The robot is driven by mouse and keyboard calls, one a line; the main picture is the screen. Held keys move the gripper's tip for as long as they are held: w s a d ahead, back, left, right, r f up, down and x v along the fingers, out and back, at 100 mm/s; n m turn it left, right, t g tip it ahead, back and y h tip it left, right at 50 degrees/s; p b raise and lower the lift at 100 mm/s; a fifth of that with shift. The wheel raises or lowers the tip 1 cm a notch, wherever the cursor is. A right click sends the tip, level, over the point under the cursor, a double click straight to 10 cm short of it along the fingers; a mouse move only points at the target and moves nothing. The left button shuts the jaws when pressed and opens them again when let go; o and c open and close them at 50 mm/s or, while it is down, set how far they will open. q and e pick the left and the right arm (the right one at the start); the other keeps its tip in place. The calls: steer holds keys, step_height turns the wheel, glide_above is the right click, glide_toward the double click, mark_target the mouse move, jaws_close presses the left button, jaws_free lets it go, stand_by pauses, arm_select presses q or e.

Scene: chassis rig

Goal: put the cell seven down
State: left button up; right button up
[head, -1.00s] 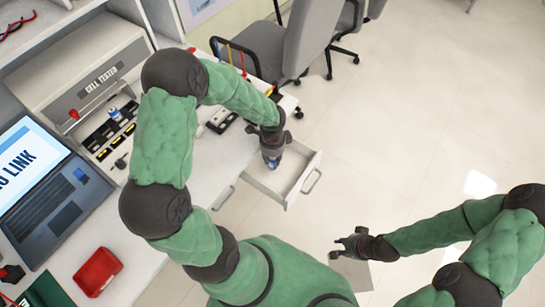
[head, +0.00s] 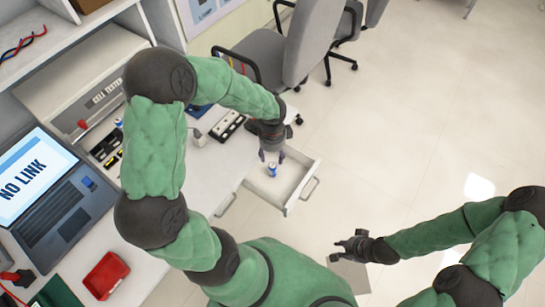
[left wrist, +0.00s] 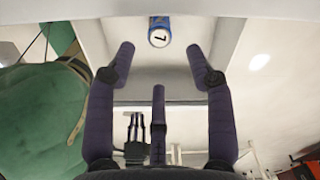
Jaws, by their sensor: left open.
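Cell seven (head: 272,170) is a small blue and white cylinder in the open drawer (head: 299,190). In the left wrist view cell seven (left wrist: 159,33) shows its white end marked 7, against the pale drawer. My left gripper (head: 271,155) is open, just above and behind the cell in the head view. In the left wrist view its fingers (left wrist: 160,65) are spread wide, with the cell beyond their tips and apart from them. My right gripper (head: 345,245) hangs over the floor, away from the drawer; its fingers look spread with nothing between them.
The bench holds a laptop (head: 45,190) reading "NO LINK", a red tray (head: 105,275), and a black-and-white holder (head: 227,126). The cell tester (head: 95,100) stands at the back left. Grey chairs (head: 285,50) stand behind the drawer. The floor to the right is clear.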

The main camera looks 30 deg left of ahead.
arm_select(q)
step_height(320, 180, up, 4)
steer(key=shift+f+p, duration=0.15)
steer(key=shift+p, duration=0.4)
stand_by(0.9)
